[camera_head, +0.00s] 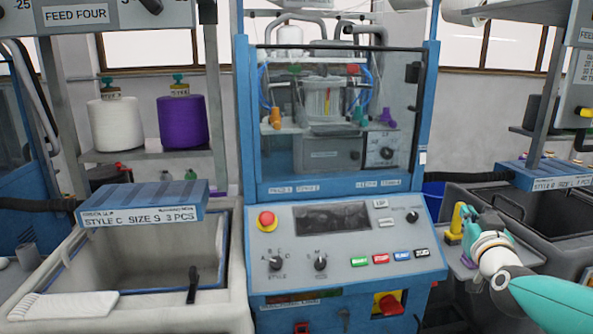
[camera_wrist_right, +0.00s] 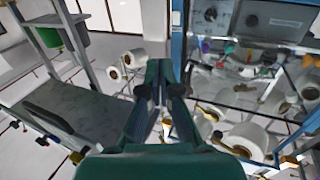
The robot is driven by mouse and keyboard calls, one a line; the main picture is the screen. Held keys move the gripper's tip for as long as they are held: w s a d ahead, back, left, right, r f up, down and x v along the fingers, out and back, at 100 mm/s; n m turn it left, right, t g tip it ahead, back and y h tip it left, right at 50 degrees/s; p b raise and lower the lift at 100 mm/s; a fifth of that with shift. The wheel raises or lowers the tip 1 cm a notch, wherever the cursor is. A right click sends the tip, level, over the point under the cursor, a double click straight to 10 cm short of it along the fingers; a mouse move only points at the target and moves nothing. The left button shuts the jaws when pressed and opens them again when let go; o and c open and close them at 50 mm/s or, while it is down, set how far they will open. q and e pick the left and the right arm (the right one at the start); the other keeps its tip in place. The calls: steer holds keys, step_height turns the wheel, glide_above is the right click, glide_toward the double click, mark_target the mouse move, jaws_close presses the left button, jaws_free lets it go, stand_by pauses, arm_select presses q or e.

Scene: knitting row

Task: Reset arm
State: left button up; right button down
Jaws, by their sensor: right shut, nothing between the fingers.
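My right arm comes in from the lower right of the head view, with a teal link and a white joint. My right gripper (camera_head: 472,224) is beside the right side of the knitting machine (camera_head: 340,240), over a small grey side shelf. It is small and partly hidden by its own wrist there. In the right wrist view the teal gripper (camera_wrist_right: 165,92) has its fingers together, with nothing held between them. A yellow piece (camera_head: 456,220) stands close by the gripper in the head view; whether they touch I cannot tell. My left gripper is not in view.
The machine's panel has a red stop button (camera_head: 266,220), knobs and coloured buttons. A grey bin (camera_head: 130,260) with a blue label box (camera_head: 143,203) stands left. White (camera_head: 115,124) and purple (camera_head: 183,122) cones sit on a shelf. Another bin (camera_head: 545,215) stands right of the gripper.

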steer(key=s+a+f+n+g+y+p, duration=0.1)
steer(key=s+a+f+g, duration=0.2)
steer(key=f, duration=0.8)
steer(key=s+a+f+g+y+p, duration=0.15)
steer(key=a+f, duration=0.25)
steer(key=f, duration=0.8)
steer(key=s+a+f+n+g+y+p, duration=0.1)
steer(key=a+f+g+y, duration=0.2)
steer(key=f, duration=0.8)
steer(key=s+a+f+g, duration=0.5)
steer(key=s+a+f, duration=0.3)
steer(key=s+f, duration=0.45)
steer(key=s+a+f+g+y, duration=0.1)
steer(key=s+a+g, duration=0.1)
steer(key=s, duration=0.7)
steer(key=s+a+f+m+g+y, duration=0.1)
steer(key=s+a+f+g, duration=0.1)
steer(key=s, duration=0.7)
steer(key=shift+a+f, duration=0.15)
steer(key=shift+a, duration=0.6)
steer(key=shift+g, duration=0.25)
